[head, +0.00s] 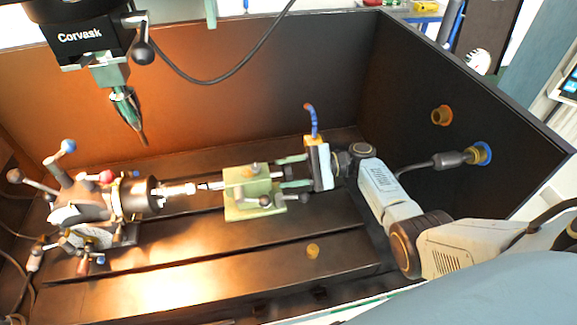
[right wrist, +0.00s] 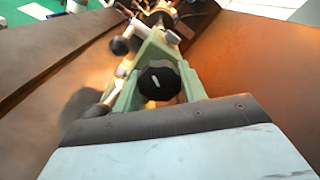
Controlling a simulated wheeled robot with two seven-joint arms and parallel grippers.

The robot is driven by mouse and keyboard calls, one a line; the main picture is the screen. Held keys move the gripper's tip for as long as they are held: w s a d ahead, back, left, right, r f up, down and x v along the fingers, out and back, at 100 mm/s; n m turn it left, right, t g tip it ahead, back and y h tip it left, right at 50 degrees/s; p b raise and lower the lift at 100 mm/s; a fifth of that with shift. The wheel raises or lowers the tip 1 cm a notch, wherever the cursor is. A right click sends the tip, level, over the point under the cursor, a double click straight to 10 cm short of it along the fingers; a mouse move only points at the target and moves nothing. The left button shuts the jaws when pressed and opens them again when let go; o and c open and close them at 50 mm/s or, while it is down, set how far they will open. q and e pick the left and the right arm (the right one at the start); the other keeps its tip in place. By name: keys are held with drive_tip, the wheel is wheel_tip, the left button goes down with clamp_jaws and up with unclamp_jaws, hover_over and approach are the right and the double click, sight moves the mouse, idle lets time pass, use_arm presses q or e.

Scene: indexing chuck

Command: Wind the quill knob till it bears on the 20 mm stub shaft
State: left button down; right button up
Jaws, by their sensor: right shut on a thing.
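The dark quill knob (right wrist: 158,83), with a pale mark on its face, sits between the two green fingers of my right gripper (right wrist: 160,92). In the head view my right gripper (head: 291,172) is shut on the knob at the right end of the pale green tailstock (head: 240,206). The bright stub shaft (head: 178,190) sticks out of the dark chuck (head: 139,198) toward the tailstock. The quill's tip (head: 205,186) is very close to the shaft's end; I cannot tell whether they touch. My left gripper is not in view.
Dark tray walls (head: 330,80) enclose the slotted bed. A black Corvask head (head: 85,38) with a pointed tool hangs at the upper left. Levers with ball ends stand around the chuck's housing and on the tailstock's front. The front of the bed is mostly clear.

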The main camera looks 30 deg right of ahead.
drive_tip(key=m+p, duration=0.3)
drive_tip(key=m, duration=0.3)
drive_tip(key=shift+r, duration=0.1)
drive_tip(key=shift+m+p, duration=0.7)
drive_tip(key=shift+m, duration=1.8)
drive_tip(key=o, duration=1)
drive_tip(key=shift+c, duration=0.2)
drive_tip(key=b+v, duration=0.1)
drive_tip(key=v, duration=0.6)
drive_tip(key=shift+d+b, duration=0.25)
drive_tip(key=shift+b, duration=0.15)
drive_tip(key=shift+s, duration=0.1)
